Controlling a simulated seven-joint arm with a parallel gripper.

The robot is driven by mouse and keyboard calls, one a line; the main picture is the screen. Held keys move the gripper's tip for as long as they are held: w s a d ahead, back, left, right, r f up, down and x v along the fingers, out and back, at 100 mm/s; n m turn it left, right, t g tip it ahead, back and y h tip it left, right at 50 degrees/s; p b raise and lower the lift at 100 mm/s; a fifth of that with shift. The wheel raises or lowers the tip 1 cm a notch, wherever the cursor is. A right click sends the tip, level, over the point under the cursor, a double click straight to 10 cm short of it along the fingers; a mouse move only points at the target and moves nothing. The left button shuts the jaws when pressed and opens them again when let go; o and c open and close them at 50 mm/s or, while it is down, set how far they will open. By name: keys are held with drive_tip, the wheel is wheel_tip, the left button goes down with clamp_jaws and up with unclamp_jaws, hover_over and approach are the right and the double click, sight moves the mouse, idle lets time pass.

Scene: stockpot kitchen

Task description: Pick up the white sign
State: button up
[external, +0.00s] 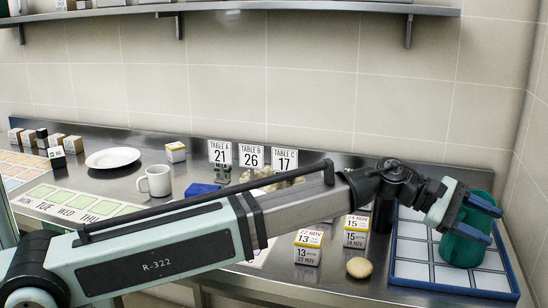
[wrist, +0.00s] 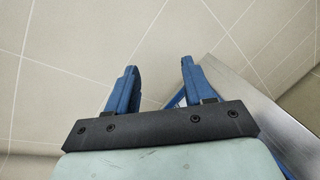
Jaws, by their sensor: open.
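Three white signs stand in a row at the back of the steel counter: the Table A sign with 21 (external: 219,153), the Table B sign with 26 (external: 251,157) and the Table C sign with 17 (external: 284,160). My gripper (external: 493,226) is at the far right, well away from the signs, beside a green container in the external view. Its blue fingers are apart. In the wrist view my gripper (wrist: 158,72) has nothing between its fingers and faces bare wall tiles. The lower parts of the signs are partly hidden by my arm and small items.
A blue-rimmed tray (external: 455,289) holds the green container (external: 468,238). Date-marked boxes (external: 308,247) and a round bun (external: 359,267) lie in front. A white mug (external: 155,180), plate (external: 112,158) and blue item (external: 202,189) are left. A shelf (external: 250,8) runs above.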

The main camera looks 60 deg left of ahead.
drive_tip(key=w+a+r+t+y, duration=0.1)
drive_tip(key=w+a+r, duration=0.3)
drive_tip(key=a, duration=0.4)
drive_tip(key=w+a+r+t+y, duration=0.1)
drive_tip(key=w+a+r+t, duration=0.2)
drive_tip(key=a, duration=0.4)
drive_tip(key=n+g+y, duration=1)
drive_tip(key=g+y, duration=0.1)
drive_tip(key=g, duration=0.1)
hover_over(272, 182)
drive_tip(key=w+d, duration=0.2)
drive_tip(key=w, duration=0.1)
wheel_tip(272, 182, down, 6)
wheel_tip(272, 182, down, 7)
drive_tip(key=shift+a+f, duration=0.1)
drive_tip(key=shift+w+a+f, duration=0.1)
drive_tip(key=shift+w+f, duration=0.05)
drive_tip(key=shift+f, duration=1.3)
drive_tip(key=shift+w+a+f, duration=0.1)
drive_tip(key=shift+w+f, duration=0.05)
drive_tip(key=shift+f, duration=1.3)
drive_tip(key=shift+c, duration=0.4)
